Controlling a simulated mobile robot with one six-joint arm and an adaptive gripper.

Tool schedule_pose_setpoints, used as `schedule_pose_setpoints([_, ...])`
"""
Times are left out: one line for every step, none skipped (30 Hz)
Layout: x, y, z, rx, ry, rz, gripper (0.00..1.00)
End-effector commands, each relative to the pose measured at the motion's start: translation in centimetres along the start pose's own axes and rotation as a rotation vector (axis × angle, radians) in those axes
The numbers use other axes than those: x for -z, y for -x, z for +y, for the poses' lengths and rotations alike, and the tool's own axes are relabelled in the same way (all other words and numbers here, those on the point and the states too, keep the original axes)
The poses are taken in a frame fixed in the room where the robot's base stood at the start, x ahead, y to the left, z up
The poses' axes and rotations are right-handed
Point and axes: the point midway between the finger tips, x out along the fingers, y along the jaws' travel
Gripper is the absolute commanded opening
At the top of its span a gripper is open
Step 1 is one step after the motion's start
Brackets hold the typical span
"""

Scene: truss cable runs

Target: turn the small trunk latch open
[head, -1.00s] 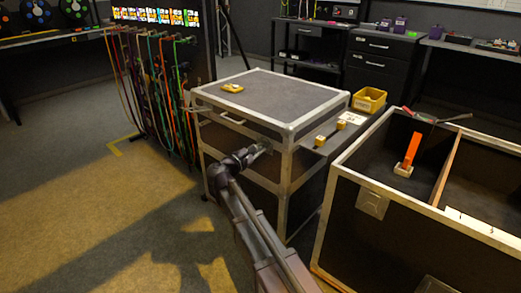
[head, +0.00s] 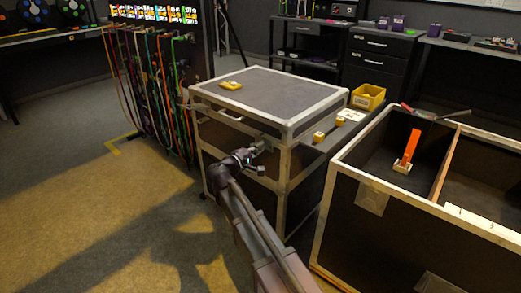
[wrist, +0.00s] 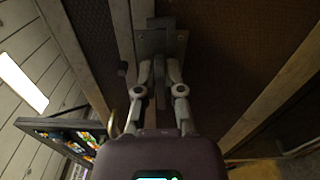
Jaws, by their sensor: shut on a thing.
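The small trunk (head: 268,92) is a closed dark case with pale metal edges and a grey lid. Its latch sits high on the front face, near the right corner. In the wrist view the latch (wrist: 161,42) is a dark square plate with a narrow lever standing out from it. My gripper (wrist: 161,78) is shut on that lever, one finger on each side. In the head view my gripper (head: 264,146) reaches the trunk's front, and my gripper and wrist cover part of the latch. The exact angle of the lever is hard to tell.
A large open case (head: 372,200) with a divider stands close on the right, an orange-handled tool (head: 411,146) inside. A yellow bin (head: 368,97) stands behind the trunk's right side. Hanging cables (head: 150,95) are at the left. The floor in front left is clear.

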Motion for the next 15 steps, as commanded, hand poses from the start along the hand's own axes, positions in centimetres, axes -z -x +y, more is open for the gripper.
schedule_pose_setpoints([-0.42, 0.08, -0.22, 0.005, -0.023, -0.008, 0.00])
schedule_pose_setpoints([-0.42, 0.08, -0.24, 0.005, -0.034, -0.008, 0.00])
schedule_pose_setpoints([-0.41, 0.07, -0.25, 0.005, -0.048, -0.008, 0.00])
schedule_pose_setpoints([-0.42, 0.07, -0.26, 0.005, -0.057, -0.008, 0.00])
schedule_pose_setpoints([-0.42, 0.07, -0.27, 0.005, -0.063, -0.008, 0.00])
schedule_pose_setpoints([-0.41, 0.06, -0.28, 0.005, -0.072, -0.008, 0.00])
schedule_pose_setpoints([-0.42, 0.06, -0.28, 0.005, -0.077, -0.008, 0.00])
schedule_pose_setpoints([-0.42, 0.06, -0.28, 0.005, -0.081, -0.008, 0.00])
schedule_pose_setpoints([-0.42, 0.05, -0.29, 0.005, -0.085, -0.009, 0.00])
schedule_pose_setpoints([-0.42, 0.05, -0.29, 0.005, -0.087, -0.009, 0.00])
schedule_pose_setpoints([-0.41, 0.04, -0.29, 0.005, -0.088, -0.009, 0.00])
schedule_pose_setpoints([-0.42, 0.04, -0.29, 0.005, -0.089, -0.009, 0.00])
schedule_pose_setpoints([-0.42, 0.04, -0.29, 0.005, -0.089, -0.009, 0.00])
schedule_pose_setpoints([-0.42, 0.03, -0.29, 0.005, -0.089, -0.009, 0.00])
schedule_pose_setpoints([-0.42, 0.03, -0.29, 0.005, -0.089, -0.009, 0.00])
